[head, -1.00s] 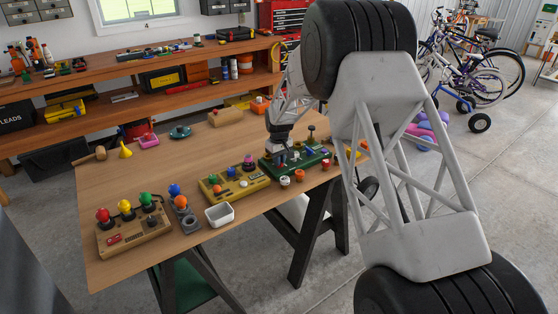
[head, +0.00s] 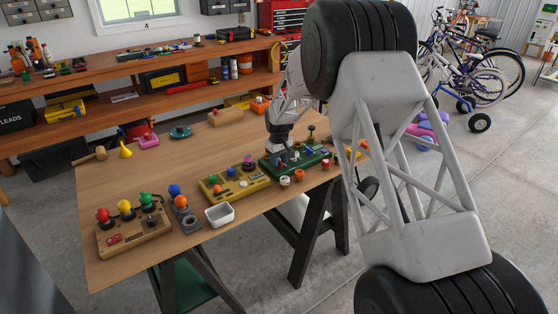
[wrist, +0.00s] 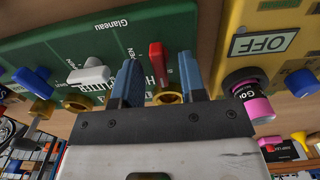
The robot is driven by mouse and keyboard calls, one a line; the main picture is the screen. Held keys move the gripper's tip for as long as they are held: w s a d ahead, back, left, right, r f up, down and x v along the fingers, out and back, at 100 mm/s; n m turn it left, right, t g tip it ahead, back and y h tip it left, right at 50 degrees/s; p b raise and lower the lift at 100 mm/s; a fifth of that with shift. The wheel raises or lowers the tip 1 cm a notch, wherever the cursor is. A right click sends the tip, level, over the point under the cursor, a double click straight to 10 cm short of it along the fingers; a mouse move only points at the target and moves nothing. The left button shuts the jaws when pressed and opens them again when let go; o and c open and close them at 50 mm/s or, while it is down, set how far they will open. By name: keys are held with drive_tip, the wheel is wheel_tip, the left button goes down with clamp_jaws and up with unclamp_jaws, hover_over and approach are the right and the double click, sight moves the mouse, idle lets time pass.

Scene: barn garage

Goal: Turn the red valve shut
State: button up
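The green panel (wrist: 60,50) fills the upper left of the wrist view and lies on the wooden table in the head view (head: 312,160). The red valve (wrist: 157,62) has a red lever handle on a brass-coloured fitting and stands out from the panel. My gripper (wrist: 160,80) is open, with one blue finger on each side of the red lever. Small gaps show between the lever and both fingers. In the head view my gripper (head: 283,155) is over the left part of the green panel, and the red valve cannot be made out there.
On the same panel, a white-handled valve (wrist: 90,72) and a blue-handled valve (wrist: 34,80) stand left of the red one. A yellow panel (wrist: 275,40) lies close on the right, with a pink-and-black knob (wrist: 250,95). A white bin (head: 220,215) stands near the table's front edge.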

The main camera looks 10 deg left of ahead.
sight(281, 162)
drive_tip(key=shift+r, duration=3.9)
drive_tip(key=shift+s+d+r, duration=0.2)
drive_tip(key=shift+d+r, duration=0.2)
drive_tip(key=shift+r, duration=0.05)
drive_tip(key=s+d+r+m+t, duration=0.1)
drive_tip(key=s+d+r+m, duration=0.1)
drive_tip(key=s+d+r, duration=0.95)
drive_tip(key=s+d+r+m, duration=0.3)
drive_tip(key=s+d+r, duration=0.6)
drive_tip(key=s+d, duration=0.45)
drive_tip(key=s+d+m, duration=0.1)
drive_tip(key=s+d, duration=0.2)
drive_tip(key=s, duration=0.8)
drive_tip(key=s+d+f+m+t, duration=0.1)
drive_tip(key=s+d+m, duration=0.1)
drive_tip(key=s, duration=0.9)
drive_tip(key=s+d+f+m, duration=0.1)
drive_tip(key=s+d, duration=0.4)
drive_tip(key=s, duration=0.6)
drive_tip(key=shift+f+t, duration=0.25)
drive_tip(key=shift+t, duration=0.05)
